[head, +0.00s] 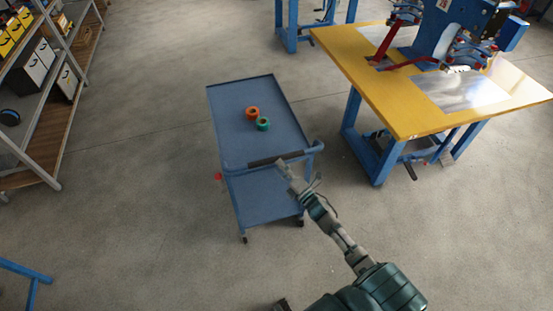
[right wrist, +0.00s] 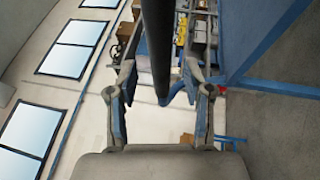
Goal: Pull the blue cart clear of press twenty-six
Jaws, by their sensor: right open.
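The blue cart (head: 228,110) stands on the floor in the middle of the head view, left of the press table, with a floor gap between them. Its dark handle bar (head: 266,161) runs along the near end. An orange ring-shaped roll (head: 252,113) and a green one (head: 263,124) sit on its top shelf. My right gripper (head: 284,167) is at the handle's right part. In the right wrist view the open fingers (right wrist: 160,85) stand on either side of the dark bar (right wrist: 158,45), without visible closure on it. My left gripper is not in view.
The blue press (head: 455,35) sits on a yellow-topped table (head: 385,95) with blue legs at right; its label is unreadable. A shelf rack (head: 50,110) with boxes stands at left. A blue frame (head: 28,272) shows at lower left. Floor near the cart is clear.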

